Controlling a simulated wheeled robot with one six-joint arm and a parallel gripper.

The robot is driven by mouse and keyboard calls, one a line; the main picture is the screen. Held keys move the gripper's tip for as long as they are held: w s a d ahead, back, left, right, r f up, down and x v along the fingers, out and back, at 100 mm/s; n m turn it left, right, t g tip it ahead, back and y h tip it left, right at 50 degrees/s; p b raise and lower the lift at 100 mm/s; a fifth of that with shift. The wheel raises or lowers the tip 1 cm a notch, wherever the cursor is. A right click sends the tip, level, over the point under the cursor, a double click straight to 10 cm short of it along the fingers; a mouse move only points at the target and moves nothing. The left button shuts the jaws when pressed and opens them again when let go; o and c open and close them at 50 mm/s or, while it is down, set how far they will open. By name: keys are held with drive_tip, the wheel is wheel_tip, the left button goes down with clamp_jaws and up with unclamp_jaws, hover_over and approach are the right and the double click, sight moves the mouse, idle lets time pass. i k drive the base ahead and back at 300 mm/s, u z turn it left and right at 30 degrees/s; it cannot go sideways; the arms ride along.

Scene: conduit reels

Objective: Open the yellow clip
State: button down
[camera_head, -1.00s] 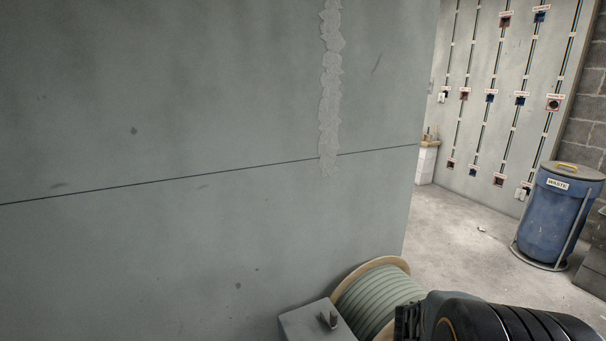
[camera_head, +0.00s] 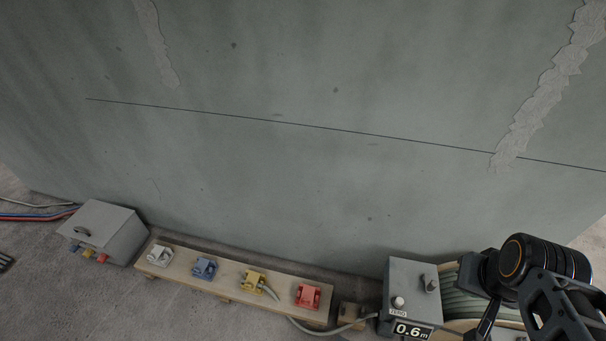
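The yellow clip (camera_head: 252,281) sits on a low wooden board (camera_head: 228,296) at the foot of the wall, between the blue clip (camera_head: 204,267) and the red clip (camera_head: 308,295). A grey cable (camera_head: 300,325) runs from the yellow clip's right side toward the grey box on the right. The clip is too small to tell whether its lid is open or shut. My gripper (camera_head: 486,285) seems to be at the dark end of my arm at the lower right, well apart from the yellow clip. Its fingers cannot be made out clearly.
A white clip (camera_head: 159,255) is at the board's left end. A grey box (camera_head: 100,232) with coloured plugs stands further left. A grey meter box (camera_head: 412,285) reading 0.6 m and a cable reel (camera_head: 462,304) stand on the right. Floor in front of the board is clear.

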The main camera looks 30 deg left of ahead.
sight(251, 283)
drive_tip(key=u, duration=2.1)
drive_tip(key=k, duration=0.2)
drive_tip(key=u, duration=0.75)
drive_tip(key=i, duration=1.1)
drive_tip(key=u, duration=0.1)
